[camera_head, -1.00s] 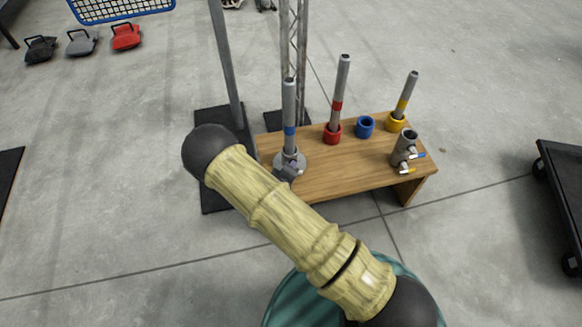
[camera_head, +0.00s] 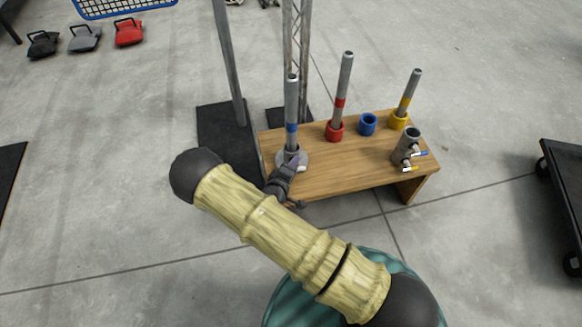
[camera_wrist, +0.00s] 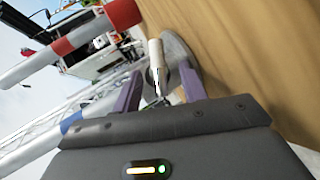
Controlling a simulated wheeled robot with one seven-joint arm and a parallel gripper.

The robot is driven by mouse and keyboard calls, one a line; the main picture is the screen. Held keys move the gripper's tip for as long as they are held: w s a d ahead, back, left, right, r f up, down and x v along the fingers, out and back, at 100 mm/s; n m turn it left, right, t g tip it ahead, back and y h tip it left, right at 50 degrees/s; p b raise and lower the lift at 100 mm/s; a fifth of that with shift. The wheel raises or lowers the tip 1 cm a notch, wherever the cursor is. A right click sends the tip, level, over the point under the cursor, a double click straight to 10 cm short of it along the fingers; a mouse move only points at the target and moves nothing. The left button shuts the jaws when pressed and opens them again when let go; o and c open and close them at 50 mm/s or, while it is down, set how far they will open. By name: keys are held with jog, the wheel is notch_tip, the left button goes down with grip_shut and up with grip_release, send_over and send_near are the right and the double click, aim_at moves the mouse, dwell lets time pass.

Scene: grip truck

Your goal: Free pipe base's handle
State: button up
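The pipe base (camera_head: 305,162) is a round grey disc at the left end of the wooden bench, partly hidden by my gripper. A grey pipe with a blue band (camera_head: 291,108) stands upright in it. My gripper (camera_head: 295,163) is at the front of the base. In the wrist view, its two purple fingers (camera_wrist: 160,88) are apart. A pale, short handle (camera_wrist: 157,58) shows between them, in front of the grey base disc (camera_wrist: 181,60). The fingers look clear of the handle on both sides, though contact at the tips is hard to tell.
The wooden bench (camera_head: 340,178) also bears a red-banded pipe (camera_head: 342,95), a blue ring (camera_head: 367,124), a yellow-banded pipe (camera_head: 408,93) and a grey valve fitting (camera_head: 407,148). A metal post (camera_head: 228,65) and a lattice truss (camera_head: 298,40) stand close behind and left.

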jog(key=shift+a+r, duration=0.15)
jog(key=shift+s+a+r, duration=0.1)
jog(key=shift+s, duration=0.1)
jog(key=p+v, duration=0.5)
jog(key=v, duration=1.1)
jog(key=shift+s, duration=0.45)
